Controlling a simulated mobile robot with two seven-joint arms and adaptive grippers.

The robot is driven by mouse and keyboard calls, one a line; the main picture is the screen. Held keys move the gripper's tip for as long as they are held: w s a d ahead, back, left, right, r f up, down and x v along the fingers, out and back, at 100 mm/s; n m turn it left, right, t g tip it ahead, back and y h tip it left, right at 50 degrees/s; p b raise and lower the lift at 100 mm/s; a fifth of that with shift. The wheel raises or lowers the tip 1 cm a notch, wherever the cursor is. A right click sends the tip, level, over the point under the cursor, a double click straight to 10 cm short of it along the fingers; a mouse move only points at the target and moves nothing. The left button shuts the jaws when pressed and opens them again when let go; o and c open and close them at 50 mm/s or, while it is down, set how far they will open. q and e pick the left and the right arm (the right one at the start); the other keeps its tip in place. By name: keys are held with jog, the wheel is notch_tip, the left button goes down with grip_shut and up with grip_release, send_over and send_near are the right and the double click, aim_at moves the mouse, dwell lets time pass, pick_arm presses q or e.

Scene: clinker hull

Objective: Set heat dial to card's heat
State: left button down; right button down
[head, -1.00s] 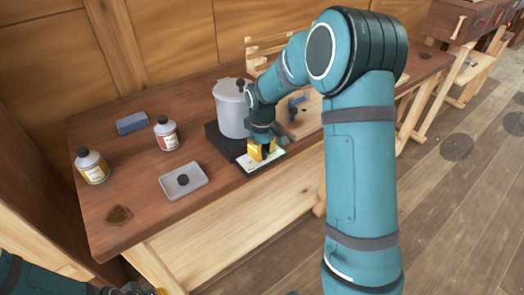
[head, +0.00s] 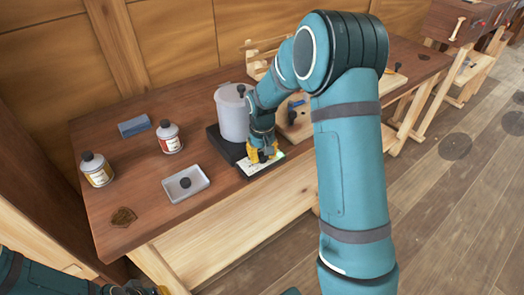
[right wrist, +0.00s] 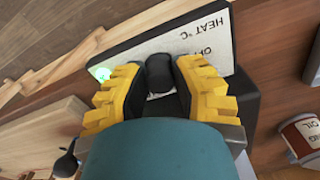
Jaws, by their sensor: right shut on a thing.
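The heater is a black slab (head: 226,146) with a grey lidded pot (head: 232,115) on it. Its pale front panel reads "HEAT °C" upside down in the right wrist view (right wrist: 218,42), and a green light glows at one end. My right gripper (head: 263,155) is at this panel, shut on the dark heat dial (right wrist: 159,72), with a yellow finger on each side. The dial's pointer and most of the scale are hidden. I cannot make out the heat card. My left gripper (head: 142,289) shows only partly at the bottom edge, and its jaws are unclear.
A wooden stand is close behind my right wrist.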

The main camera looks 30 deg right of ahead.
jog(key=m+p, duration=0.1)
jog(key=m, duration=0.1)
jog(key=shift+s+m, duration=0.1)
jog(key=shift+m, duration=0.3)
jog(key=shift+a+m+p, duration=0.1)
jog(key=shift+m+p, duration=0.8)
jog(key=shift+m, duration=0.6)
jog(key=shift+f, duration=0.1)
jog(key=c, duration=0.7)
grip_release()
jog(key=shift+w+r, duration=0.2)
jog(key=shift+r, duration=0.35)
jog(key=shift+s+r, duration=0.15)
jog(key=shift+r, duration=1.6)
jog(key=shift+s+r, duration=0.1)
jog(key=shift+r, duration=1.6)
